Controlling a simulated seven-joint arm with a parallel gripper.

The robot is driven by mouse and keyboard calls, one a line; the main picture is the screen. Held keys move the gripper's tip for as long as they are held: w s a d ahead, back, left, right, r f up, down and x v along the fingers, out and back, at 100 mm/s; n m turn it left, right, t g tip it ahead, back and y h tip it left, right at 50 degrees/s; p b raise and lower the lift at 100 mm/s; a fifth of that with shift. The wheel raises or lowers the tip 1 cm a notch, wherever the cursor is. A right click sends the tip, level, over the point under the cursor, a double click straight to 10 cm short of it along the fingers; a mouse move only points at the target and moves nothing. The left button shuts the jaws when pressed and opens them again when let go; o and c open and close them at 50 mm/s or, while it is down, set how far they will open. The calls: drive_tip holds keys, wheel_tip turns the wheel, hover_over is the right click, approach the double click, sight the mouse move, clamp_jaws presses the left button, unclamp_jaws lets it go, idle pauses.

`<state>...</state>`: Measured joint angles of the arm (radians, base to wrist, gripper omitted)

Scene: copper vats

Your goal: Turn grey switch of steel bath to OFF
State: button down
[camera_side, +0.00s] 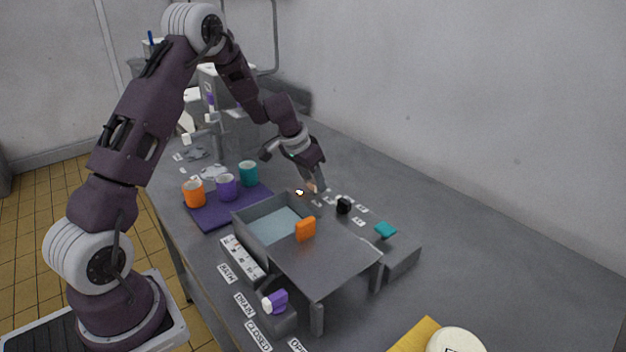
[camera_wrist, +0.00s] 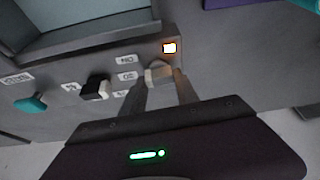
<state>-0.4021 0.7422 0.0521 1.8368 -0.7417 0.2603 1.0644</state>
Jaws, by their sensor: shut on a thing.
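The steel bath (camera_side: 254,242) is a grey box with pale blue inside, in the middle of the counter. Its wall also shows at the upper left of the wrist view (camera_wrist: 90,43). The grey switch (camera_wrist: 157,72) sits on the bath's control side, beside small white labels (camera_wrist: 126,60) that read upside down there. In the side view my gripper (camera_side: 314,187) hides the switch. I cannot tell which label the switch points to.
A black knob (camera_wrist: 95,89) and a teal handle (camera_wrist: 30,103) stand along the same side. An orange block (camera_side: 305,229) is at the bath's edge. Three mugs stand on a purple mat (camera_side: 208,218). A purple-and-white handle (camera_side: 275,300) is at the front.

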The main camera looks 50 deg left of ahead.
drive_tip(key=n+y, duration=0.1)
drive_tip(key=n, duration=0.2)
drive_tip(key=shift+d+n, duration=0.15)
drive_tip(key=shift+n, duration=0.25)
drive_tip(key=n+g+y, duration=0.1)
drive_tip(key=n+y, duration=0.1)
drive_tip(key=n, duration=0.2)
drive_tip(key=shift+n, duration=0.3)
drive_tip(key=n+g, duration=0.1)
drive_tip(key=n, duration=0.1)
drive_tip(key=n+g, duration=0.1)
drive_tip(key=n, duration=0.1)
drive_tip(key=shift+w+n+y, duration=0.15)
drive_tip(key=shift+n+y, duration=0.15)
drive_tip(key=shift+y, duration=0.1)
drive_tip(key=shift+n+g, duration=0.8)
drive_tip(key=shift+n, duration=1.3)
drive_tip(key=c, duration=0.9)
unclamp_jaws()
drive_tip(key=shift+d+r, duration=0.1)
